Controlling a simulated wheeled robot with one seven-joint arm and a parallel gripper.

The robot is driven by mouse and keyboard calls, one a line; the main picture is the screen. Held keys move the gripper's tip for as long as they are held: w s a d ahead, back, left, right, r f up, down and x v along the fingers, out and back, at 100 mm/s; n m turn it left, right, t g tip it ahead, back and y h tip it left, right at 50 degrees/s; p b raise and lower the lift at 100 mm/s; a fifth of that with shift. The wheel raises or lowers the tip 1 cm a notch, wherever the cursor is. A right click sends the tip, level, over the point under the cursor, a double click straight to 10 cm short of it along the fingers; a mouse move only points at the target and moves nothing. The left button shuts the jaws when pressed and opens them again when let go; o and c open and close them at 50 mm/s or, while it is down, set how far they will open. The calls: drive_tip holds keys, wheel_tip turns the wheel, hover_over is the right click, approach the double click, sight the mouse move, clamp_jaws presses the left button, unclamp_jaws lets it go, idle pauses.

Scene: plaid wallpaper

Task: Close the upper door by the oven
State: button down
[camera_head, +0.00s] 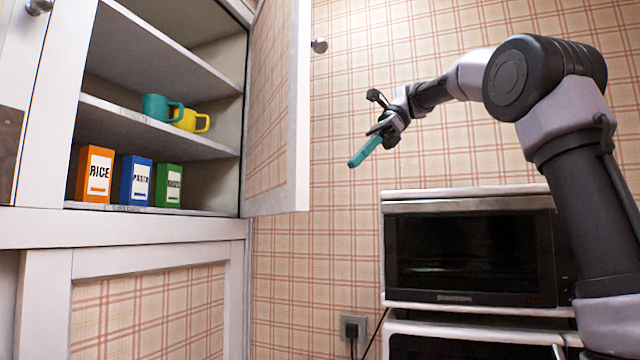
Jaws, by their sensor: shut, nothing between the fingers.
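The upper cabinet door (278,110) is white-framed with a plaid inner panel. The oven (468,250) is at the lower right, against the plaid wall. My gripper (360,158) has teal fingers and is shut and empty. It is in the air to the right of the door, above the oven's left end, apart from both. The finger gap is too small to see well.
A teal mug (155,107) and a yellow mug (190,121) stand on the middle shelf. Rice (95,174), pasta (134,180) and green (167,185) boxes stand on the bottom shelf. A plugged-in socket (352,328) is on the wall. Open air lies between the door and my gripper.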

drive_tip(key=s+a+f, duration=0.4)
drive_tip(key=a+f, duration=0.2)
drive_tip(key=a, duration=0.3)
drive_tip(key=shift+s, duration=0.3)
drive_tip(key=shift+a, duration=0.1)
